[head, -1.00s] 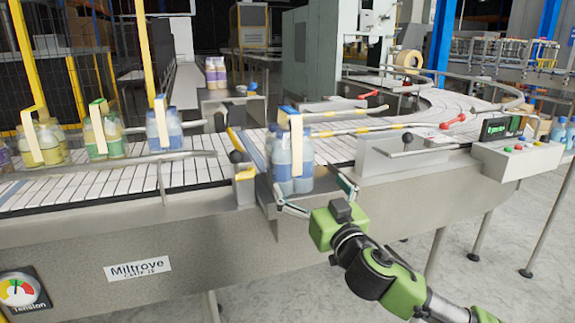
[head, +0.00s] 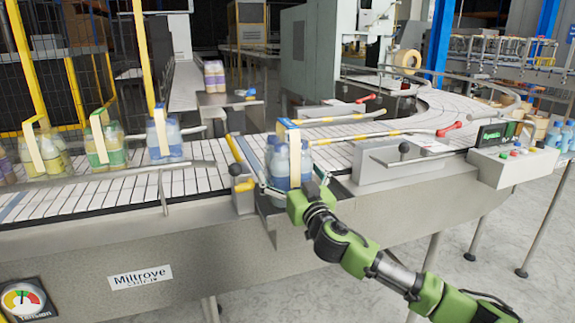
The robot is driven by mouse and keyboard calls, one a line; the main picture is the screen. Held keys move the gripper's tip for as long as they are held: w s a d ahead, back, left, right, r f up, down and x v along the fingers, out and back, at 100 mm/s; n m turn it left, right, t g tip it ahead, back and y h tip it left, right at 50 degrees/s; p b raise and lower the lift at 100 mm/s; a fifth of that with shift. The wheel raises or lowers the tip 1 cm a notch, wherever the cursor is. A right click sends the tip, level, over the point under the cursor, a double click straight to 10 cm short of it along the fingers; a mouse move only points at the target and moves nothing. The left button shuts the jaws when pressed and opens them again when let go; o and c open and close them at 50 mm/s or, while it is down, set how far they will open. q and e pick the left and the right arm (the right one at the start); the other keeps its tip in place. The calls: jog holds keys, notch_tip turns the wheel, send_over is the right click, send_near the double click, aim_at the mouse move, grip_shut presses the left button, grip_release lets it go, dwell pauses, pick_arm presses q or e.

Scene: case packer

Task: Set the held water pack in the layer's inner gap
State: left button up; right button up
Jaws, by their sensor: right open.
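A water pack (head: 290,165) of blue bottles with a cream and blue carry strap stands upright at the middle of the near conveyor, by its front edge. My right gripper (head: 293,186) is at the near side of the pack. Its fingers are open, one to each side of the pack's lower part. Whether they touch it is hard to tell. The pack's base is partly hidden by the gripper. I cannot make out a layer or its inner gap. My left gripper is not in view.
Another blue pack (head: 164,138), a green pack (head: 104,145) and a yellow pack (head: 44,152) stand on the slatted conveyor (head: 110,190) to the left. Guide rails (head: 365,138) with red ends and a control box (head: 515,165) are to the right.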

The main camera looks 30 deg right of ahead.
jog(key=shift+x, duration=0.95)
jog(key=c, duration=1.6)
jog(key=shift+s+r, duration=0.1)
jog(key=shift+r, duration=0.2)
jog(key=c, duration=0.6)
jog(key=shift+d+f, duration=0.1)
jog(key=shift+s+r, duration=0.55)
jog(key=shift+r, duration=0.1)
jog(key=s+a+r+b, duration=0.1)
jog(key=s+r, duration=0.1)
jog(key=s, duration=0.2)
jog(key=s+a+r+b, duration=0.1)
jog(key=s+r, duration=0.1)
jog(key=s, duration=0.2)
jog(key=s+a+r, duration=0.1)
jog(key=s+r, duration=0.1)
jog(key=s, duration=0.2)
jog(key=shift+s+a+r+b, duration=0.2)
jog(key=shift+r+b, duration=0.1)
jog(key=shift+b, duration=0.1)
